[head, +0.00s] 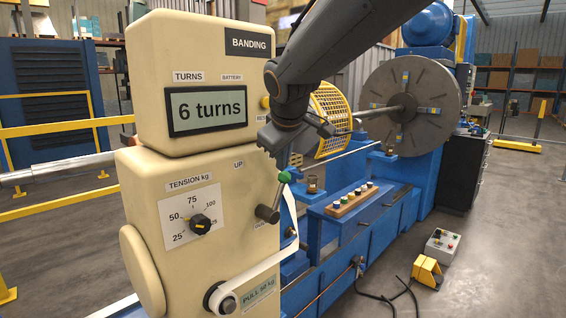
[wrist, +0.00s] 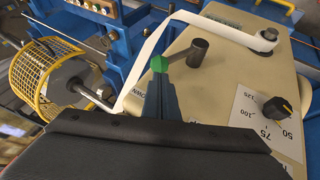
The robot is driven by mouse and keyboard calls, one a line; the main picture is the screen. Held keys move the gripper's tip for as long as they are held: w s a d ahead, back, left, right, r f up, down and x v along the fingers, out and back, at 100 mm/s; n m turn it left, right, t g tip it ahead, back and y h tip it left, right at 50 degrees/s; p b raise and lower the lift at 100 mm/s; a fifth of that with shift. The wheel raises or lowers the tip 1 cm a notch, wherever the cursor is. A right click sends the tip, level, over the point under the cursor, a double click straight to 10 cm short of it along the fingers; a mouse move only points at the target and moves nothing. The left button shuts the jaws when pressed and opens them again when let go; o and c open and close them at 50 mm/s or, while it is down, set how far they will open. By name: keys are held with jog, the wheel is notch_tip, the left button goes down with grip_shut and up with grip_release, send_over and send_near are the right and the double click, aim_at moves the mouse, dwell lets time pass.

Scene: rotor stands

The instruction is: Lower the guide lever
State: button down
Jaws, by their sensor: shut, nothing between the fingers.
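The guide lever is a short rod with a green knob (head: 285,177) and a dark round hub (head: 267,214) on the side of the cream banding cabinet. It tilts up, with its knob above the hub and near the UP label (head: 238,165). The wrist view also shows the green knob (wrist: 158,63) and the hub (wrist: 198,51). My gripper (head: 277,164) is shut and empty, close above the knob. In the wrist view, my fingers (wrist: 159,88) point at the knob; I cannot tell whether they touch it. A lower label is partly hidden by the hub.
White tape (head: 284,240) runs from a roller (head: 222,299) just below the lever. The cabinet (head: 195,85) has a tension dial (head: 200,223) and a display reading 6 turns (head: 207,109). A yellow mesh guard (head: 333,118) and a blue bench (head: 345,235) stand behind.

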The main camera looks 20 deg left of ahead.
jog(key=d+r+b, duration=0.3)
jog(key=d+r, duration=0.2)
jog(key=r, duration=0.4)
jog(key=shift+s+d, duration=0.2)
